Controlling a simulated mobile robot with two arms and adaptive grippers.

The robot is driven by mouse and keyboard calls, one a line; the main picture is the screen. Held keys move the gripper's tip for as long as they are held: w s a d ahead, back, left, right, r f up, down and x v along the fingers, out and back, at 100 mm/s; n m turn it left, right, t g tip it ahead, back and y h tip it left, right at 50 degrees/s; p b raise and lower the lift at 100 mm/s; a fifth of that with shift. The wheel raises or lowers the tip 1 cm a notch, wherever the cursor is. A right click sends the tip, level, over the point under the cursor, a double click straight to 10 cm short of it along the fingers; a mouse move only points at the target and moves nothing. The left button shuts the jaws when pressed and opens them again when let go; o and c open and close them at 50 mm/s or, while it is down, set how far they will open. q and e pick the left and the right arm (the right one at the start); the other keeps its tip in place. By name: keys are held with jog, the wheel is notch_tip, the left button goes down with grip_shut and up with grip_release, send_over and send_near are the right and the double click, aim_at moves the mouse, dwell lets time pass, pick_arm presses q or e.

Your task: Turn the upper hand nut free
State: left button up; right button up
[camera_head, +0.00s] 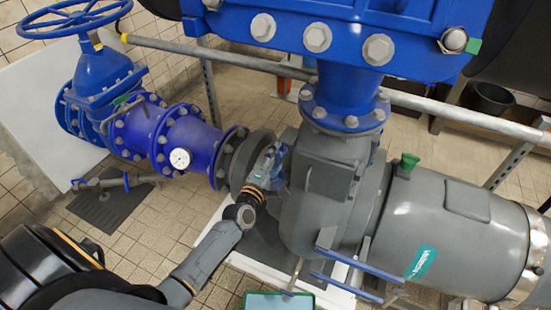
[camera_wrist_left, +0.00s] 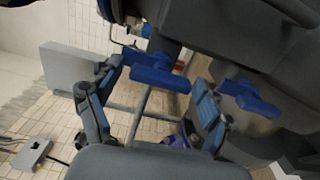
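In the left wrist view, a blue, wing-shaped hand nut (camera_wrist_left: 160,76) shows beyond and between the two fingers of my left gripper (camera_wrist_left: 150,118). A second blue hand nut (camera_wrist_left: 248,97) shows to the right, close behind the right finger's tip in the picture. I cannot tell which of the two is the upper one. The fingers are apart, and no nut is visibly clamped. In the head view, my left gripper (camera_head: 268,170) is close to the left side of the grey pump casing (camera_head: 318,200); no hand nut can be made out clearly there. My right gripper is not seen.
Blue pipe flanges (camera_head: 180,140) with a gauge (camera_head: 180,158) and a handwheel valve (camera_head: 75,20) stand at left. A grey motor (camera_head: 450,225) is at right. Blue bars (camera_head: 348,262) stick out below the casing. A long rail (camera_head: 455,115) crosses behind.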

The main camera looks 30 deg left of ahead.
pick_arm(q)
jog(key=s, duration=1.2)
jog(key=shift+d, duration=0.35)
jog(key=s+d+f+m+g+h, duration=0.1)
jog(key=s+d+f+m+g, duration=0.25)
jog(key=f, duration=0.65)
jog(key=s+a+f+m+g, duration=0.15)
jog(key=s+f+m, duration=0.35)
jog(key=f, duration=0.6)
jog(key=s+d+f+m+g+h, duration=0.1)
jog(key=s+d+f+m+g, duration=0.25)
jog(key=s+f, duration=0.45)
jog(key=s+f+m+g, duration=0.4)
jog(key=s+f, duration=0.4)
jog(key=s, duration=0.3)
jog(key=s+f+m+g+y+p, duration=0.1)
jog(key=s+f+m+g, duration=0.3)
jog(key=s+f, duration=0.3)
jog(key=s+m, duration=0.1)
jog(key=s, duration=0.4)
jog(key=shift+s+f, duration=0.3)
jog(key=shift+f, duration=0.1)
jog(key=shift+a+g, duration=0.1)
jog(key=shift+g, duration=0.15)
jog(key=shift+c, duration=0.2)
